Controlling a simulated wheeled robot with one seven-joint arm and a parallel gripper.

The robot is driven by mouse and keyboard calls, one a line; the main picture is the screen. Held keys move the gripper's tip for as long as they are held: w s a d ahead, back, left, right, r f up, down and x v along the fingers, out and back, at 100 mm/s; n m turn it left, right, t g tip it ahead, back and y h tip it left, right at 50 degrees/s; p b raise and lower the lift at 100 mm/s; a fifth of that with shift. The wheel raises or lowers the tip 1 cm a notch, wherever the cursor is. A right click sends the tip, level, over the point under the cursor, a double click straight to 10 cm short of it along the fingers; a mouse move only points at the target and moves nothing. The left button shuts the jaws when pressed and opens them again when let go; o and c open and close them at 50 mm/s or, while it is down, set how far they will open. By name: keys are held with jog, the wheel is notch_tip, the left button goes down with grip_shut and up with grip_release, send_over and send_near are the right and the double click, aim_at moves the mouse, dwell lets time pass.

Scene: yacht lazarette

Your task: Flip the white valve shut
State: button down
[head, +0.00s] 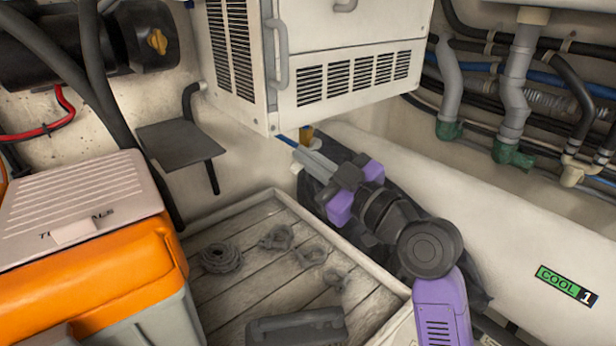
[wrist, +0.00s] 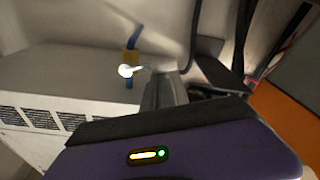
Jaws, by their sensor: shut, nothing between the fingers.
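The white valve handle (wrist: 128,71) shows in the wrist view on a brass-coloured body (wrist: 131,57), with blue hose above and below it. The handle appears to lie across the hose line, its narrow end pointing right toward my fingers. My gripper (wrist: 161,70) is shut and empty, its grey fingertips just right of the handle; I cannot tell whether they touch. In the head view my gripper (head: 302,155) reaches in below the white cabinet's corner. The brass body (head: 306,134) shows behind the fingers there, and a small white part (head: 297,168) beside them may be the handle.
A white vented cabinet (head: 350,75) hangs close above my fingers. A large white pipe (head: 500,235) runs along the right. A wooden-floored tray (head: 260,270) with coiled ropes lies below, and an orange toolbox (head: 90,275) stands left. A grey shelf (head: 180,143) juts from the wall.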

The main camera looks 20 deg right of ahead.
jog(key=d+f+n+b, duration=0.1)
jog(key=n+b, duration=0.3)
jog(key=b, duration=0.2)
jog(key=d+f+n+g+b, duration=0.1)
jog(key=f+n+b, duration=0.1)
jog(key=n+b, duration=0.3)
jog(key=w+d+f+n+y+b, duration=0.1)
jog(key=n+b, duration=0.3)
jog(key=b, duration=0.4)
jog(key=shift+f+n+g, duration=0.3)
jog(key=shift+f+g, duration=0.1)
jog(key=shift+f, duration=0.05)
jog(key=shift+d, duration=0.1)
